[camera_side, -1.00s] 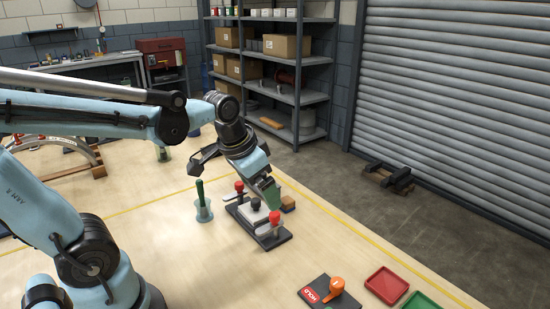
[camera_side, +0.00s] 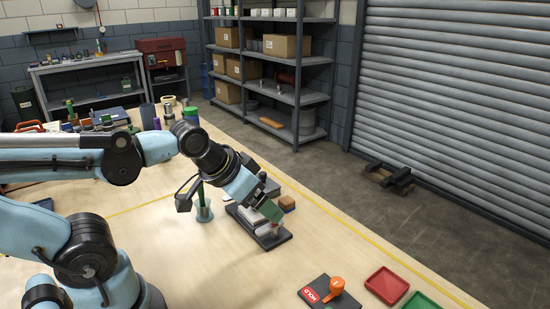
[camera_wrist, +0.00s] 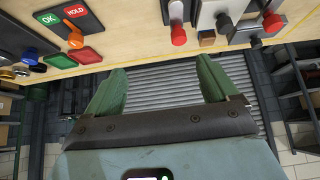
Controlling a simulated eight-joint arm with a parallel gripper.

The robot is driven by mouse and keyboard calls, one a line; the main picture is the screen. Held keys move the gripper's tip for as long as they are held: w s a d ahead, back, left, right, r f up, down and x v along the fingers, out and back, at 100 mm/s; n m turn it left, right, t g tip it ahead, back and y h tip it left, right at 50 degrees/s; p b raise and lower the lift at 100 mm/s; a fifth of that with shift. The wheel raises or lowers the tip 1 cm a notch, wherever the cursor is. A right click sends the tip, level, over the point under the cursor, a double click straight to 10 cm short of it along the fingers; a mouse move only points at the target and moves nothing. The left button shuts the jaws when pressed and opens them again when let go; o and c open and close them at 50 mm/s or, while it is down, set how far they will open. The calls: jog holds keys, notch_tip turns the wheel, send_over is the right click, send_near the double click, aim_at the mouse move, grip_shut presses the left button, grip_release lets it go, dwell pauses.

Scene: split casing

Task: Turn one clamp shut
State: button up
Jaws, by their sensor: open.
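The split casing (camera_wrist: 206,14) sits pale grey on a dark base (camera_side: 284,238), partly hidden behind my gripper in the side view. In the wrist view, one clamp with a red knob (camera_wrist: 178,37) is beside the casing, and another red knob (camera_wrist: 272,21) shows at its other side. A black knob (camera_wrist: 225,22) lies between them. My gripper (camera_side: 270,213) is over the fixture in the side view and hides the clamp knobs there. In the wrist view its green fingers (camera_wrist: 160,67) are spread apart with nothing between them. I cannot tell whether it touches a clamp.
A small brown block (camera_side: 288,203) is just behind the fixture. A green-handled tool (camera_side: 203,211) stands in a holder to its left. A HOLD panel with an orange lever (camera_side: 336,286), a red tray (camera_side: 386,285) and a green tray (camera_side: 420,301) are at the front right.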

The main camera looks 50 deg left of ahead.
jog(key=shift+w+a+r+n, duration=0.1)
jog(key=shift+w+r+n, duration=0.1)
jog(key=shift+n, duration=0.1)
jog(key=shift+c, duration=1.1)
jog(key=w+r+n+g, duration=0.1)
jog(key=n, duration=0.2)
jog(key=w+a+r+n+g, duration=0.1)
jog(key=w+n+g, duration=0.1)
jog(key=n, duration=0.1)
jog(key=w+a+r+n+g, duration=0.1)
jog(key=n+g, duration=0.1)
jog(key=n, duration=0.1)
jog(key=shift+w+a+r, duration=0.1)
jog(key=shift+w+r, duration=0.2)
jog(key=shift+w, duration=0.05)
jog(key=c, duration=0.3)
jog(key=shift+w+a+f+n+g, duration=0.15)
jog(key=shift+w+f+n+g, duration=0.25)
jog(key=shift+f, duration=1.55)
jog(key=shift+w+a+f+n+g, duration=0.1)
jog(key=shift+f+n+g, duration=0.35)
jog(key=shift+f, duration=1.5)
jog(key=shift+w+a+f+n+g, duration=0.2)
jog(key=shift+f+n, duration=0.45)
jog(key=shift+f, duration=1.3)
jog(key=shift+c, duration=0.2)
jog(key=shift+c, duration=0.3)
grip_shut()
